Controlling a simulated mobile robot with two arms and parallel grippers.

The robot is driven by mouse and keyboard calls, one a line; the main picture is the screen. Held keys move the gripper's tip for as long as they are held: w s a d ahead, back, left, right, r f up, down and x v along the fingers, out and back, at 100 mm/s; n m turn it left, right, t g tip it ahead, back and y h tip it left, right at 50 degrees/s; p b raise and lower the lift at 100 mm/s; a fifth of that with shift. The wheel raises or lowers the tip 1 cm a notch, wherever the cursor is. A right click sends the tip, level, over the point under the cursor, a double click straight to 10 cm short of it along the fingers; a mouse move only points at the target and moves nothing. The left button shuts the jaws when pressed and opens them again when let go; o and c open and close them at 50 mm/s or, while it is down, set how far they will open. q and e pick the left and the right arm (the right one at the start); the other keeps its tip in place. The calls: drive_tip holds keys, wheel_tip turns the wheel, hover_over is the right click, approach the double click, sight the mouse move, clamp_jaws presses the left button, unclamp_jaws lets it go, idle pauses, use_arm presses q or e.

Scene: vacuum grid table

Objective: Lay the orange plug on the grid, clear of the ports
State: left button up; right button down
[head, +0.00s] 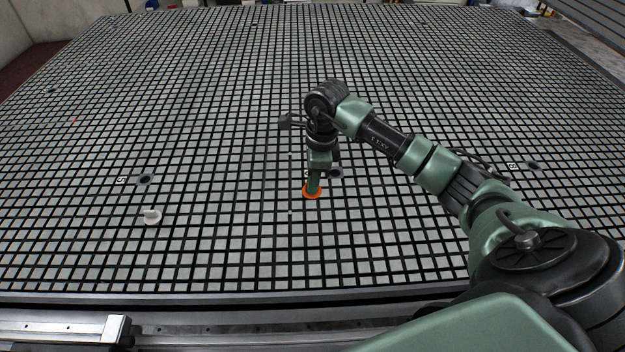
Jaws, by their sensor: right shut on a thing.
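The orange plug (306,193) is near the middle of the grid table (230,245), showing as an orange ring around the tip of my right gripper (313,187). My right gripper points down and is shut on the plug. The plug is at or just above the grid surface; I cannot tell whether it touches. A dark port (335,173) lies just right of and behind the gripper, partly hidden by it. Another port (145,180) is at the left, and a third (533,165) is at the right. My left gripper is not in view.
The grid between the white piece and my gripper is clear. A metal rail (60,329) runs along the front edge.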

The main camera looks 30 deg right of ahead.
sight(313, 197)
drive_tip(key=shift+f, duration=0.2)
wheel_tip(313, 197, down, 5)
drive_tip(key=b, duration=0.5)
drive_tip(key=shift+f, duration=0.2)
drive_tip(key=shift+f+b, duration=0.75)
drive_tip(key=shift+f, duration=0.1)
drive_tip(key=shift+f+b, duration=0.75)
drive_tip(key=c, duration=1.5)
unclamp_jaws()
drive_tip(key=shift+o, duration=0.2)
